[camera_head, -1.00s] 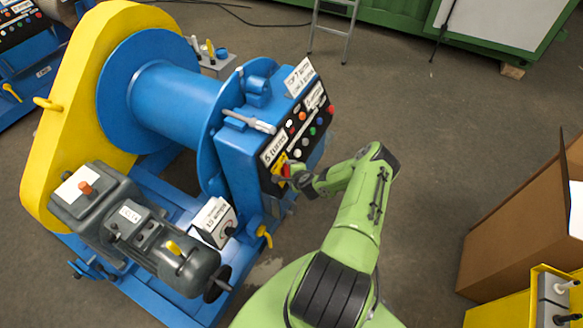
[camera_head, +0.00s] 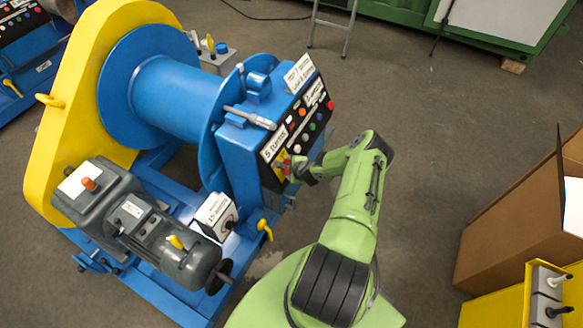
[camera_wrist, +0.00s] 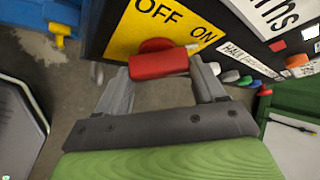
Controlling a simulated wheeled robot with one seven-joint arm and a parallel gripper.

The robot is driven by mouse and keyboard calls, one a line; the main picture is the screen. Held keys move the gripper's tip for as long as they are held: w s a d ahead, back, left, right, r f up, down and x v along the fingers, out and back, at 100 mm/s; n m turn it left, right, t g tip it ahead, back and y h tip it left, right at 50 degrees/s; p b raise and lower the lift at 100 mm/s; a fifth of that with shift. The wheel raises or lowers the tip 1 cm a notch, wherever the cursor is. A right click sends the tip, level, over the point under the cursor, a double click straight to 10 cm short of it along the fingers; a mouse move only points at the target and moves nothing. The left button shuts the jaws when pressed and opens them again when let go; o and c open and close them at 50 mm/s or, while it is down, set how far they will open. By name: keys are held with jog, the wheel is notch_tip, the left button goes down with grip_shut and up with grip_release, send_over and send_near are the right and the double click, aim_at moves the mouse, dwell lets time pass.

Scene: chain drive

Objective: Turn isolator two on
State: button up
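A red rotary handle (camera_wrist: 158,65) sits on a yellow plate (camera_wrist: 125,42) marked OFF and ON, low on the black control panel (camera_head: 274,182) of the blue winch. Its pale tip points right, toward ON, in the wrist view. My gripper (camera_wrist: 163,72) has its two fingers apart, one by each end of the handle. A small gap seems to show at the right finger; I cannot tell whether the left one touches. In the head view my gripper (camera_head: 295,170) is at the panel and largely covers the handle. No isolator number is readable.
Coloured buttons (camera_head: 303,139) sit above on the same panel. A yellow tap handle (camera_head: 265,229) sticks out below. A yellow box with grey switches (camera_head: 548,282) and a cardboard box (camera_head: 508,235) stand at the right. Floor between is clear.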

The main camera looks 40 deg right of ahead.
jog(key=o, duration=0.5)
jog(key=shift+c, duration=0.2)
jog(key=p+v, duration=0.1)
jog(key=v, duration=1.4)
jog(key=shift+s+r+p, duration=0.15)
jog(key=shift+r+p, duration=0.1)
jog(key=shift+p, duration=0.1)
